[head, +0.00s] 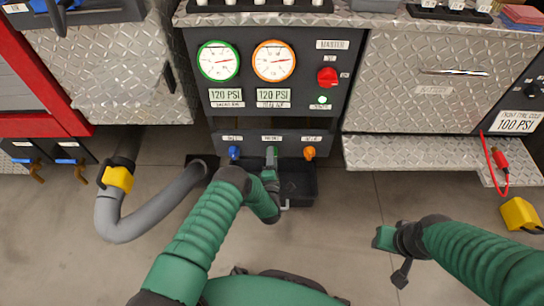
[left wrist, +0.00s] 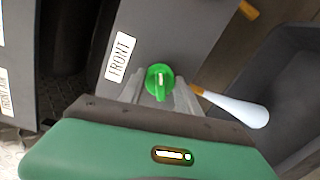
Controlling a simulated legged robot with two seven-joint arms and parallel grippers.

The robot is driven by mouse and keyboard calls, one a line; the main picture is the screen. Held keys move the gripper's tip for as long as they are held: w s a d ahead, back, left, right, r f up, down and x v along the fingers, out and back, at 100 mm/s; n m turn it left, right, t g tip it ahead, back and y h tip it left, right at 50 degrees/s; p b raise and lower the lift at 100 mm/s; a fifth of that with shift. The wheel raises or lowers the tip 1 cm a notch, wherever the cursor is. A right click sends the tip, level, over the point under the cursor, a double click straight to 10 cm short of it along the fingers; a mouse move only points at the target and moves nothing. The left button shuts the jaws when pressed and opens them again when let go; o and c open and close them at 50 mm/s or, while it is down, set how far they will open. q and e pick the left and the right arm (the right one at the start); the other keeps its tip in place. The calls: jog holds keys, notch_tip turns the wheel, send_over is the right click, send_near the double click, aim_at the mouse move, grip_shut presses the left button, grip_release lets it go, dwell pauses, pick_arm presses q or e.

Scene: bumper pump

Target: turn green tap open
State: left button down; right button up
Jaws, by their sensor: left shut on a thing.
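The green tap (left wrist: 159,78) sits on a dark panel beside a label reading FRONT, in the left wrist view. Its handle points down the picture, toward my palm. My left gripper (left wrist: 160,92) has a finger on each side of the tap and is shut on it. In the head view my left gripper (head: 271,168) is at the middle of the low panel, between a blue tap (head: 234,152) and an orange tap (head: 309,153), and largely hides the green one. My right gripper (head: 388,254) hangs over the floor at the right, away from the panel; its opening is unclear.
A black tray (head: 303,180) lies under the taps. A grey hose (head: 150,222) with a yellow coupling (head: 118,178) curves at the left. A pale spout (left wrist: 240,108) shows beside the tap. A metal step (head: 410,153) juts out at right. The gauge panel (head: 330,112) stands above.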

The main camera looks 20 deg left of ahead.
pick_arm(q)
jog(key=m, duration=0.5)
jog(key=shift+d+f, duration=0.25)
jog(key=shift+d, duration=0.05)
jog(key=shift+s, duration=0.1)
dwell(0.3)
jog(key=c, duration=1.2)
grip_release()
jog(key=o, duration=0.3)
jog(key=shift+y, duration=0.3)
jog(key=shift+o, duration=0.2)
jog(key=shift+a+r+p, duration=0.1)
jog(key=shift+p, duration=0.2)
jog(key=p+v, duration=0.6)
jog(key=v, duration=1)
jog(key=shift+s+p, duration=0.3)
jog(key=shift+p, duration=0.05)
